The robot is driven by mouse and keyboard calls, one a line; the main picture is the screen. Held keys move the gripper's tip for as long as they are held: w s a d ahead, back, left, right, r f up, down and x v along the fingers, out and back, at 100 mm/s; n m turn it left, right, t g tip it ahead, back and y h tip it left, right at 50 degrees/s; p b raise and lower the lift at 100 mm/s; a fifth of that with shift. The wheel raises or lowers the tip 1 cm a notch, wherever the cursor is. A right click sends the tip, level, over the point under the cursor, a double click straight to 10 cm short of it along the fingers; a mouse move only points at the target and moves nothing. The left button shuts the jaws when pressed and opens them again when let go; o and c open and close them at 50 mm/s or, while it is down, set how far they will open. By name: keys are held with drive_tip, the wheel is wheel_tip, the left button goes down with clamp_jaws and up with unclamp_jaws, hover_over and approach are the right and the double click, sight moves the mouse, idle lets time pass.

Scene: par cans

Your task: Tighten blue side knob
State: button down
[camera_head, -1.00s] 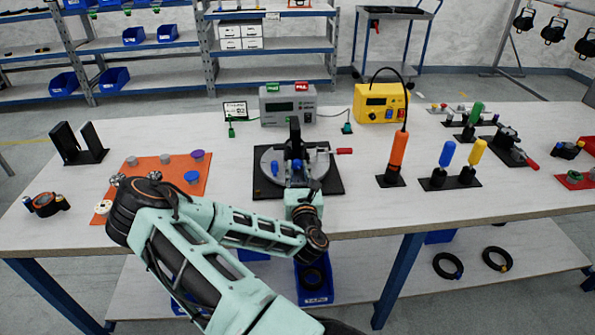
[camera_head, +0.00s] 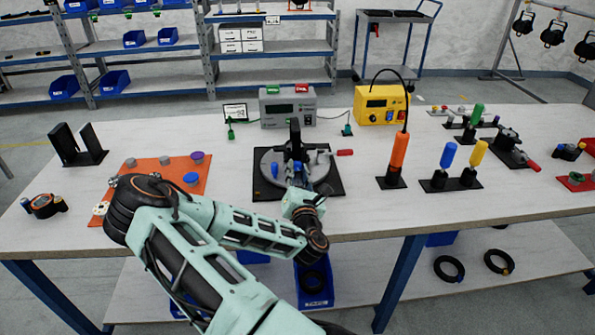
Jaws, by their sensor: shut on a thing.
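A par can fixture with a round grey plate (camera_head: 268,158) and a dark upright part (camera_head: 295,140) sits on a black base (camera_head: 266,194) at the table's middle. A small blue knob (camera_head: 275,169) shows on its left side. Another bit of blue (camera_head: 326,189) shows at its right front, beside my wrist. My gripper (camera_head: 298,180) reaches into the front of the fixture, shut on a side knob there. The fingers and the held knob are small and mostly hidden by the wrist and fixture.
A red-tipped handle (camera_head: 345,152) sticks out right of the fixture. An orange mat (camera_head: 150,180) with several knobs lies to the left. An orange tool (camera_head: 399,150) stands on a base to the right. Grey (camera_head: 288,107) and yellow (camera_head: 381,104) boxes stand behind.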

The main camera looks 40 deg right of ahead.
drive_tip(key=shift+f, duration=0.1)
drive_tip(key=c, duration=1.7)
unclamp_jaws()
drive_tip(key=shift+o, duration=0.2)
drive_tip(key=shift+n, duration=0.3)
